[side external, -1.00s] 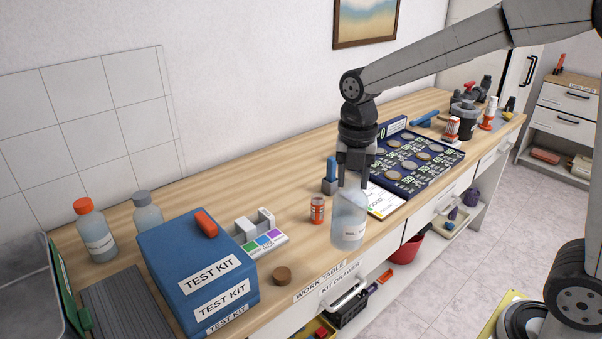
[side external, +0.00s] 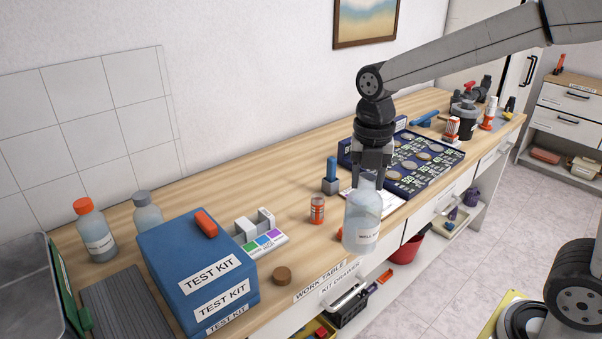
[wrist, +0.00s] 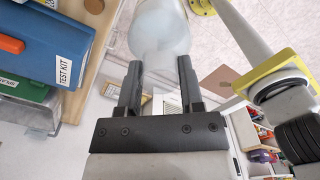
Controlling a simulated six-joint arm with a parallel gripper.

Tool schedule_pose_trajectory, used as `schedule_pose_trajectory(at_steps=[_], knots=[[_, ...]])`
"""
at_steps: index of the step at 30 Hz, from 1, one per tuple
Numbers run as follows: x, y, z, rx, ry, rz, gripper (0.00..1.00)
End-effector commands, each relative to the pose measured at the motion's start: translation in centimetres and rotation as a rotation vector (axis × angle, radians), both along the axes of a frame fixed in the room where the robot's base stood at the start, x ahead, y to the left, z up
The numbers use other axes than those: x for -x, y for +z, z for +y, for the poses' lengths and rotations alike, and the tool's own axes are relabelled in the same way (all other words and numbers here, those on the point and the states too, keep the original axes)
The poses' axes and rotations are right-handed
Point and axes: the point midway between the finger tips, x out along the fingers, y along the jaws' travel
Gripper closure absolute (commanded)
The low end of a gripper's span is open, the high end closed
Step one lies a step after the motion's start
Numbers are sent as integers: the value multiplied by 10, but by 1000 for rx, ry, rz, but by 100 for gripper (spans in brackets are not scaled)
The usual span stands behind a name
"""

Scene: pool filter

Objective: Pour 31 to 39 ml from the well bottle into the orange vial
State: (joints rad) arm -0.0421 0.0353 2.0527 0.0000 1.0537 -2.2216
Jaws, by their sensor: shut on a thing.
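The well bottle (side external: 360,228) is a clear, pale bottle with a "WELL" label. It hangs upright in my gripper (side external: 370,178), above or just in front of the table's front edge. My gripper is shut on its neck. In the wrist view the bottle (wrist: 158,28) is beyond the fingertips of my gripper (wrist: 160,72). A small orange vial (side external: 317,209) with a pale label stands upright on the table, left of the bottle and apart from it. Its contents cannot be made out. Another small orange thing (side external: 340,236) is partly hidden behind the bottle.
A blue test kit box (side external: 195,262) and a brown round cap (side external: 282,276) are at the left. A dark blue tray (side external: 425,160) lies right. Bare table (side external: 240,180) lies toward the wall.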

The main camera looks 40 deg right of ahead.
Motion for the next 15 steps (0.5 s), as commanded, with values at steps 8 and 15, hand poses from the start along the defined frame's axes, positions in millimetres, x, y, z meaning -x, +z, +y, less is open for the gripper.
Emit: schedule_pose_trajectory(at_steps=[8, 15], knots=[[-6, 2, -2, 0, -21, -1, 100], [-31, 7, -13, 0, -133, -1, 100]])
